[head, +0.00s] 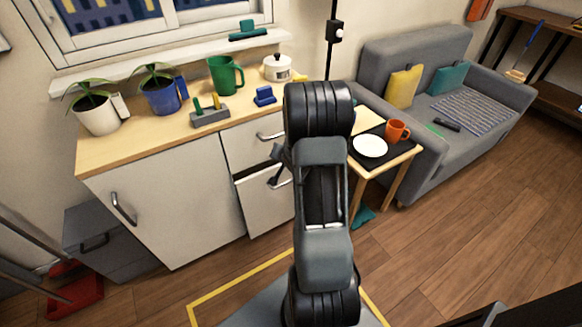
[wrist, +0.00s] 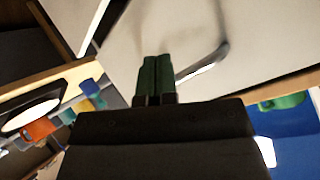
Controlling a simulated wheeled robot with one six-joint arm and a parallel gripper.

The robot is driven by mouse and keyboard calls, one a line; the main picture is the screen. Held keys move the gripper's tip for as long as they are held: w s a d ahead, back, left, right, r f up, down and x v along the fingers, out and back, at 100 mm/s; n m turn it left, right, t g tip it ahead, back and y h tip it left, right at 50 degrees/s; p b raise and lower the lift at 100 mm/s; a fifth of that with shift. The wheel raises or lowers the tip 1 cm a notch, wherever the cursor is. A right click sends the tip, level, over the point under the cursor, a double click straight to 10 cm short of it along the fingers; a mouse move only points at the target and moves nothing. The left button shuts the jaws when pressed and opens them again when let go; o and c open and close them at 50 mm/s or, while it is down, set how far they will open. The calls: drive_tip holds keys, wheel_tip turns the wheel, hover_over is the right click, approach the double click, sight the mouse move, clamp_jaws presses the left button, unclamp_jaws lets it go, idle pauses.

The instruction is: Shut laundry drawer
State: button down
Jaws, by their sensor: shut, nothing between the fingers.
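The white cabinet has an upper drawer (head: 243,148) with a bar handle. Below it, a lower drawer (head: 262,208) stands slightly out, with a dark gap along its top edge. No label shows which one is the laundry drawer. My gripper (head: 277,153) is partly hidden behind my arm in the head view, in front of the drawers near the lower handle (head: 279,181). In the wrist view my gripper (wrist: 156,72) has its dark green fingers together and empty, beside a curved metal handle (wrist: 208,62) on a pale front. I cannot tell whether they touch.
The wooden worktop (head: 150,138) holds plants, a green mug (head: 222,76) and a grey block. A small side table with a white plate (head: 369,146) and orange mug (head: 397,131) stands right of my arm. A grey box (head: 115,262) sits left of the cabinet. Floor ahead is clear.

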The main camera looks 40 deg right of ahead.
drive_tip(key=s+d+f+m+t, duration=0.3)
drive_tip(key=s+f+m+t, duration=0.15)
drive_tip(key=f, duration=0.35)
drive_tip(key=s+d+f+m+t, duration=0.3)
drive_tip(key=s+f+m, duration=0.15)
drive_tip(key=f, duration=0.35)
drive_tip(key=w+d+b, duration=0.1)
drive_tip(key=w, duration=1.1)
drive_tip(key=shift+w+d+m+y, duration=0.3)
drive_tip(key=shift+w+d, duration=0.1)
drive_tip(key=shift+r, duration=0.1)
drive_tip(key=shift+w+d+r+b, duration=0.1)
drive_tip(key=shift+w+d+b, duration=0.05)
drive_tip(key=shift+w+b, duration=0.65)
drive_tip(key=shift+w+d+r+b, duration=0.1)
drive_tip(key=shift+w+b, duration=0.65)
drive_tip(key=shift+w, duration=0.1)
drive_tip(key=shift+w+d+r+b, duration=0.1)
drive_tip(key=shift+w+d+b, duration=0.05)
drive_tip(key=shift+w+b, duration=0.65)
